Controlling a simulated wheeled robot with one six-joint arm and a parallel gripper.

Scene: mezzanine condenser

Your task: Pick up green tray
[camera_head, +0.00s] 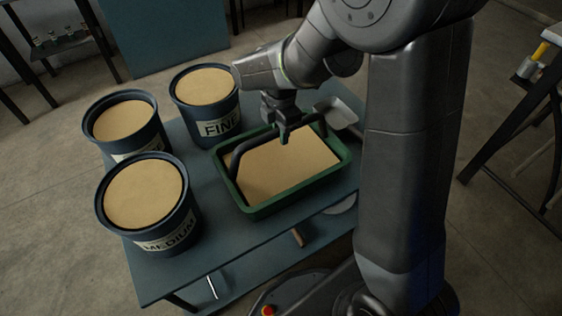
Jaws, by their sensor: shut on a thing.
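The green tray (262,206) is on the right part of the blue-grey table (178,262). It is rectangular and holds a flat layer of tan, sand-like material. A dark handle (237,160) arches over the tray from side to side. My gripper (285,136) comes down from above and is shut on the handle's top bar, above the sand. The exact finger contact is small and dark. I cannot tell whether the tray's bottom touches the table.
Three dark blue buckets of tan material stand left of the tray: one labelled FINE (207,104), one labelled MEDIUM (150,205), and one with a hidden label (126,127). A light scoop-like object (338,112) lies behind the tray. A dark stand (520,110) is at right.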

